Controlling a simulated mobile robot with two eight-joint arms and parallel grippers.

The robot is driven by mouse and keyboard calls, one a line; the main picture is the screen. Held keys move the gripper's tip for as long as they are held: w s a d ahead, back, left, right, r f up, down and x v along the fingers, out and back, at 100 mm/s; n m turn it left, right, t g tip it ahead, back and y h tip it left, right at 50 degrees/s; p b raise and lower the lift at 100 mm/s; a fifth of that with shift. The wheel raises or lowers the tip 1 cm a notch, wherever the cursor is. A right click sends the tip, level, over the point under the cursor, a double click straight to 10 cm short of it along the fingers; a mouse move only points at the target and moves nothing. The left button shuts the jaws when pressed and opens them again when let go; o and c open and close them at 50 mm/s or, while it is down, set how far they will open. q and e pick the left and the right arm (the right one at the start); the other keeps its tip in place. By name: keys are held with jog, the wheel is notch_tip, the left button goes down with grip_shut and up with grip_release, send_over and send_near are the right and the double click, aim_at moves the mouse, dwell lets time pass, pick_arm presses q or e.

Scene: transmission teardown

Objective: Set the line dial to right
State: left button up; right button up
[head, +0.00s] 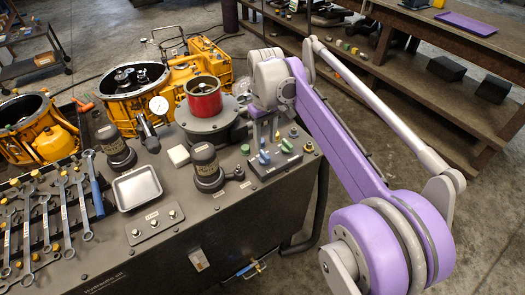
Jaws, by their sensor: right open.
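A small dark control block (272,172) sits at the right end of the hydraulic unit's top. It carries a blue knob (264,157) and a green knob (286,146); I cannot tell which of them is the line dial, and their labels are too small to read. My right gripper (265,137) points down just above and behind these knobs, with its fingers open. I cannot tell whether a finger touches a knob. My left gripper is not in view.
Dark cylinders (206,162), a red-topped housing (204,98), a pressure gauge (159,105) and an empty metal tray (137,188) stand left of the block. Wrenches (63,210) lie at the left. A wooden shelf bench (430,60) stands behind.

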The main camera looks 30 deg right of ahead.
aim_at(265, 154)
notch_tip(265, 154, down, 5)
jog(key=shift+f, duration=0.2)
grip_shut()
dwell(0.3)
